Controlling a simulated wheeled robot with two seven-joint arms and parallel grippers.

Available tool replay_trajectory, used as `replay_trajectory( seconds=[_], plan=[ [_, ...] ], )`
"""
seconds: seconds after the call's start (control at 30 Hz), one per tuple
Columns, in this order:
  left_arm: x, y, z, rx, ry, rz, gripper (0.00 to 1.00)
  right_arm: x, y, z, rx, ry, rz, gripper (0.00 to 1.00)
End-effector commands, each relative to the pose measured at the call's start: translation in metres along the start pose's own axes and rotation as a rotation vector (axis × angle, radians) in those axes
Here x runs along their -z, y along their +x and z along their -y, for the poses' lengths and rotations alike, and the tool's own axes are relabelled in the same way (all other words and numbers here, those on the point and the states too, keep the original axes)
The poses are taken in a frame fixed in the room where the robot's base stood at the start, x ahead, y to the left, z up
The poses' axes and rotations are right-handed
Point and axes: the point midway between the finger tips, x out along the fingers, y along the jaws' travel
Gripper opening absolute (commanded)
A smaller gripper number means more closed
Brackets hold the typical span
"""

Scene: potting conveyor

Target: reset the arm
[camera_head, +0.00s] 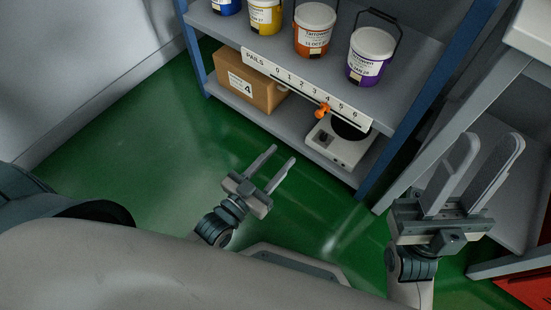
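My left gripper (270,166) is near the middle of the head view, over the green floor. Its two fingers are apart with nothing between them. My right gripper (484,158) is at the right, larger and closer to the camera. Its two fingers point up in the picture and stand apart, with nothing between them. Neither gripper visibly touches the shelf. Part of my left arm is hidden behind my own body.
A shelf (222,26) with blue posts holds several pails, including an orange pail (313,32) and a purple pail (369,58). Below are a cardboard box (262,95) and a white device (336,146) with a dark round top. Green floor (130,140) is clear at left.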

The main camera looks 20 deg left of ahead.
Motion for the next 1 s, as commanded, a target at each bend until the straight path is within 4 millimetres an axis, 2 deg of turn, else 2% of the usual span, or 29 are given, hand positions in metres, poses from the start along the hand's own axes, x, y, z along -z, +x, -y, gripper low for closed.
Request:
replay_trajectory(
  seconds=[0.17,0.77,0.87,0.97,1.0],
  plan=[
    [0.000,-0.007,0.000,0.000,0.000,0.000,0.38,-0.002,-0.002,0.003,-0.001,0.011,0.020,0.31],
    [0.002,-0.006,0.000,0.000,0.000,-0.005,0.38,-0.002,0.001,0.001,0.002,0.002,0.012,0.31],
    [0.012,-0.004,-0.001,0.001,0.001,-0.032,0.38,-0.002,0.000,0.001,0.001,0.003,0.013,0.31],
    [0.034,0.000,-0.002,0.003,0.001,-0.093,0.38,-0.002,0.000,0.001,0.001,0.004,0.013,0.31],
    [0.047,0.001,-0.003,0.004,0.002,-0.128,0.38,-0.002,0.000,0.001,0.001,0.004,0.014,0.31]
  ],
)
